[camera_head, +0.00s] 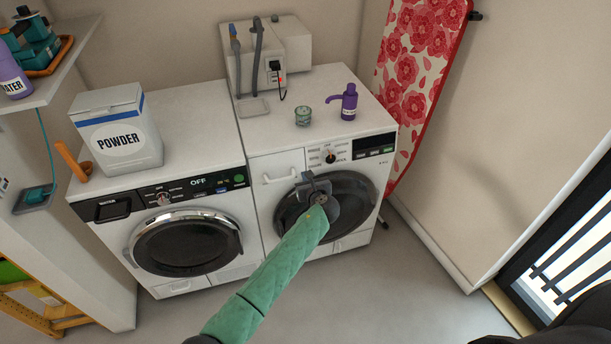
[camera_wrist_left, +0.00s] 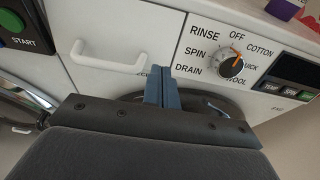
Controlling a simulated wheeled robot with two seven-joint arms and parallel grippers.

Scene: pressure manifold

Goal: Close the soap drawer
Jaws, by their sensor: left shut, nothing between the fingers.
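The right-hand washing machine (camera_head: 340,149) has a white soap drawer front (camera_head: 278,168) at the upper left of its face, left of the dial. Its white bar handle shows in the left wrist view (camera_wrist_left: 108,60). I cannot tell whether the drawer stands slightly out or is flush. My left gripper (camera_head: 308,177) is in front of the machine, just right of and below the drawer handle, over the upper part of the round door (camera_head: 352,207). In the left wrist view its blue-grey fingers (camera_wrist_left: 162,88) are together and empty, right of the handle. My right gripper is not in view.
The left-hand washer (camera_head: 185,243) carries a powder box (camera_head: 122,140). A purple pump bottle (camera_head: 348,103) and a small green jar (camera_head: 303,115) stand on the right-hand machine. A floral ironing board (camera_head: 418,70) leans at the right. The floor in front is clear.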

